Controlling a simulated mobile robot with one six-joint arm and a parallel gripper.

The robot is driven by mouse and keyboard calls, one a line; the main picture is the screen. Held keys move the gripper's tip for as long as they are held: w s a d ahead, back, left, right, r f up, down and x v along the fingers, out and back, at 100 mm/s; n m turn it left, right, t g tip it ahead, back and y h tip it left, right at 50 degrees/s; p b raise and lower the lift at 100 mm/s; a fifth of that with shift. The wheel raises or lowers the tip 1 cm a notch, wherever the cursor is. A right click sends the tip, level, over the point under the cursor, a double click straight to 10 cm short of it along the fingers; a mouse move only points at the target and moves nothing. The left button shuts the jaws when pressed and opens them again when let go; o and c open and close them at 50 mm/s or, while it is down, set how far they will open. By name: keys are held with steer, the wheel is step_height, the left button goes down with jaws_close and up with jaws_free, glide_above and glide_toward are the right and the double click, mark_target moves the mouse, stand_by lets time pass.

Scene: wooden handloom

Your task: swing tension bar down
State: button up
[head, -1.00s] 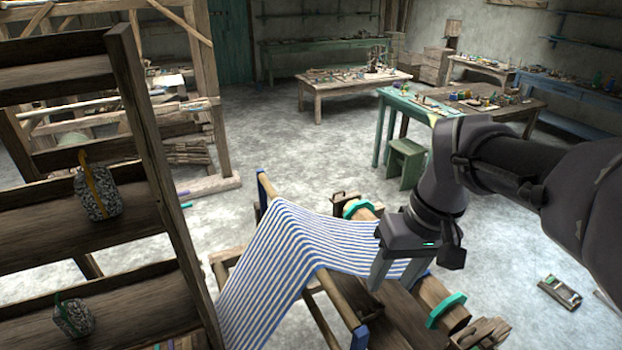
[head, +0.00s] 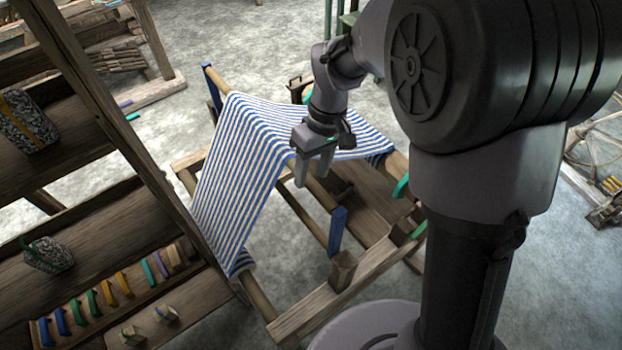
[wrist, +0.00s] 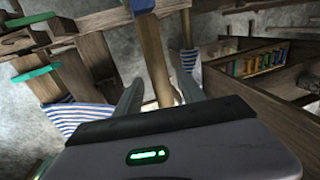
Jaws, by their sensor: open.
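The tension bar (head: 322,192) is a wooden rod with blue end arms, one near (head: 337,232) and one far (head: 212,90). Blue-and-white striped cloth (head: 245,150) passes over it in a raised peak, sloping down on both sides. My gripper (head: 312,178) is open, fingers pointing down, at the bar's bare stretch between the cloth edge and the near blue arm. In the wrist view the bar (wrist: 153,55) runs between my two fingers (wrist: 158,88), with a blue arm (wrist: 142,6) at its top. Contact with the bar cannot be told.
The loom frame (head: 335,300) surrounds the bar, with a wooden post (head: 342,270) close to the near blue arm. Teal-ringed rollers (head: 402,185) lie to the right. A shelf (head: 120,160) with bundles and several colored items stands close on the left.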

steer(key=shift+s+a+f, duration=0.1)
steer(key=shift+a+f, duration=0.05)
steer(key=shift+f, duration=0.65)
jaws_close()
stand_by(0.9)
